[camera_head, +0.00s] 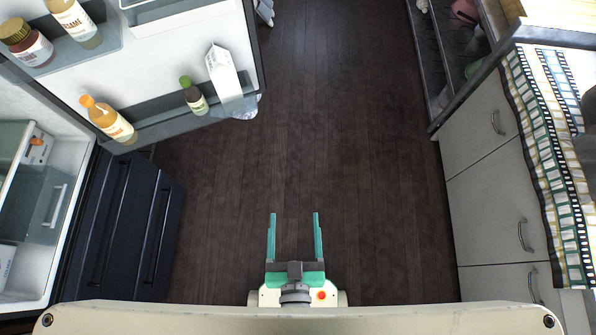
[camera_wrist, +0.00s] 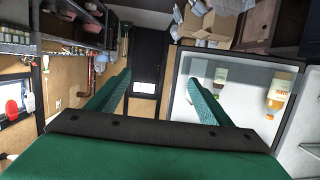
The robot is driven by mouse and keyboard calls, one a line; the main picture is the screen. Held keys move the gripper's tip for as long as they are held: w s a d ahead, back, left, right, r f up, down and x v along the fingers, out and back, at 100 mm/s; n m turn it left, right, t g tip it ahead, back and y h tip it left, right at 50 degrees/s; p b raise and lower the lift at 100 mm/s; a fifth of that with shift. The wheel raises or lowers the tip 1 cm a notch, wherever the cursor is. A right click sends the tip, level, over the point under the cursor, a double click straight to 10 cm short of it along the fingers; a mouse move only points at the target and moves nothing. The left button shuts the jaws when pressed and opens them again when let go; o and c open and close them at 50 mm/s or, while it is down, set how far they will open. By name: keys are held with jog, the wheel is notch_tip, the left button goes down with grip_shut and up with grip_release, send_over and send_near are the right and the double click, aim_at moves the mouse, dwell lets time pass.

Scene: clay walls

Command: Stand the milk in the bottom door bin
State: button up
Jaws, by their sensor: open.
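The milk (camera_head: 222,75) is a white gable-top carton at the right end of the lower bin (camera_head: 160,128) on the open fridge door in the head view. It looks upright, with its base inside the bin. My gripper (camera_head: 294,214) is open and empty over the dark floor, to the right of the door and nearer to me, well apart from the carton. In the wrist view the fingers (camera_wrist: 155,82) are spread with nothing between them, and the fridge door shows on the right.
An orange bottle (camera_head: 108,120) and a green-capped bottle (camera_head: 194,96) share the lower bin. A higher bin holds a jar (camera_head: 28,45) and a bottle (camera_head: 76,22). Dark drawers (camera_head: 120,225) stand left and a pale cabinet (camera_head: 495,190) right. The floor (camera_head: 340,130) between is clear.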

jog(key=s, duration=0.1)
jog(key=s+r, duration=0.1)
jog(key=s+d, duration=0.1)
jog(key=shift+s+r, duration=0.35)
jog(key=shift+s, duration=0.05)
